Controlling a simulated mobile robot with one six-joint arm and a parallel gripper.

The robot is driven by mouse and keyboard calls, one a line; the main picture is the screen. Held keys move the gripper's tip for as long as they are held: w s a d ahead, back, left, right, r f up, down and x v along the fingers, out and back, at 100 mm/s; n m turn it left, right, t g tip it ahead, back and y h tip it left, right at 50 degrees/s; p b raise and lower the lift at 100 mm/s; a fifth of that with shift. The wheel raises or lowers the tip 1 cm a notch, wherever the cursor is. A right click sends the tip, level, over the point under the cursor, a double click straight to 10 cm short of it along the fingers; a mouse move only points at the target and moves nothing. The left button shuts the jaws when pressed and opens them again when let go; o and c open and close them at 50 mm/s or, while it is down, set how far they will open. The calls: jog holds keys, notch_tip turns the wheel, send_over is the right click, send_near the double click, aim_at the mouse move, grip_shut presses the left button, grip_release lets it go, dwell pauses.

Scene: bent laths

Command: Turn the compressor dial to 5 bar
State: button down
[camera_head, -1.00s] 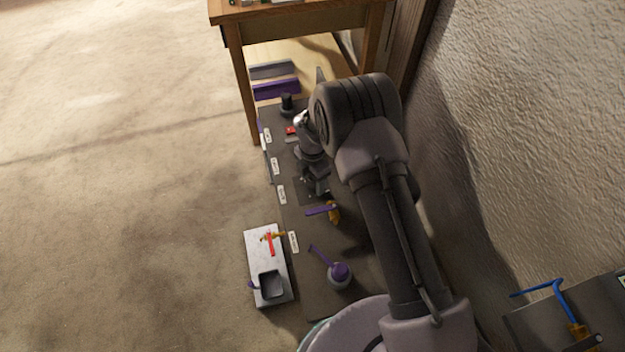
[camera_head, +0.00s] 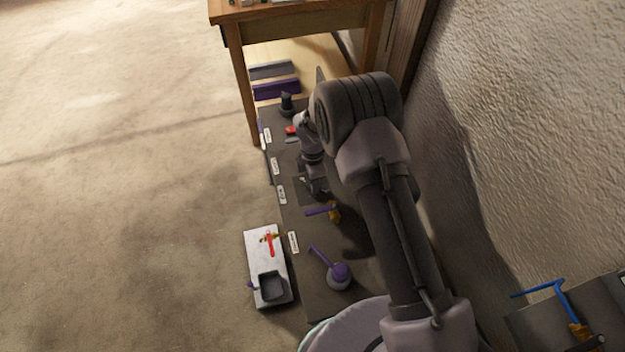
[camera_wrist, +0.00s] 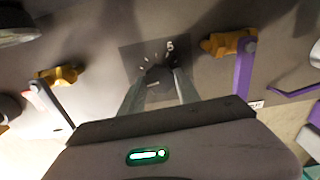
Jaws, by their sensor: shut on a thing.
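The compressor dial is a small dark knob (camera_wrist: 157,76) on a dark square plate (camera_wrist: 128,60) with white tick marks and a white "5" at its upper right in the wrist view. My gripper (camera_wrist: 158,86) has one finger on each side of the knob and is shut on it. The fingers hide part of the knob, and I cannot tell which mark it points to. In the head view, my gripper (camera_head: 314,186) is at the dial plate (camera_head: 302,196) on the dark panel (camera_head: 310,285); the knob is hidden there.
A yellow valve with a purple lever (camera_wrist: 243,70) is close right of the plate in the wrist view. Another yellow valve (camera_wrist: 62,75) is to the left. A purple-handled round fitting (camera_head: 340,274) and a pale board with a red lever (camera_head: 259,252) are nearer.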

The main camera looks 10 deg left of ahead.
jog(key=m+b, duration=0.1)
jog(key=m, duration=0.5)
jog(key=m+b, duration=0.1)
jog(key=m, duration=0.5)
jog(key=shift+m, duration=0.4)
jog(key=m+b, duration=0.1)
jog(key=m, duration=0.5)
jog(key=m+b, duration=0.1)
jog(key=m, duration=0.5)
jog(key=shift+m, duration=0.4)
jog(key=c, duration=0.9)
grip_release()
jog(key=shift+o, duration=0.2)
